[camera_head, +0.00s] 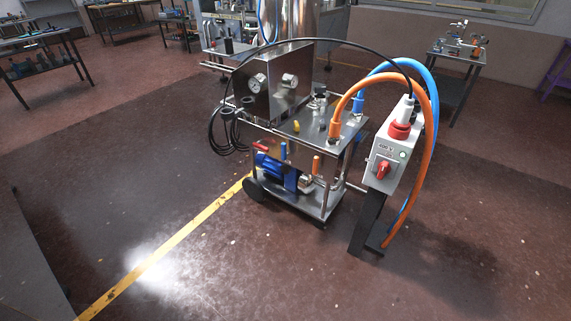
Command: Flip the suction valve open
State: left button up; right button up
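A wheeled metal pump cart stands on the floor at the centre, its top plate (300,122) carrying fittings. A red handle (261,147) sits at its left side below the top plate. An upright orange handle (316,165) stands on the lower level, above a metal fitting near the blue pump (276,171). A small yellow part (296,126) is on the top plate. I cannot tell which of these is the suction valve, nor its position. Neither of my grippers is in view.
An orange hose (433,120) and a blue hose (434,77) arch over a grey switch box (388,160) on the cart's right. Black cables (213,128) hang at its left. A small table (458,56) stands behind right. The floor in front is clear.

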aim_at(284, 155)
jog(key=i+j+z, duration=0.1)
jog(key=j, duration=0.25)
jog(key=i+j, duration=0.7)
jog(key=j, duration=0.2)
jog(key=i+j+u, duration=0.1)
jog(key=i+j, duration=0.75)
jog(key=j, duration=0.3)
jog(key=u, duration=0.05)
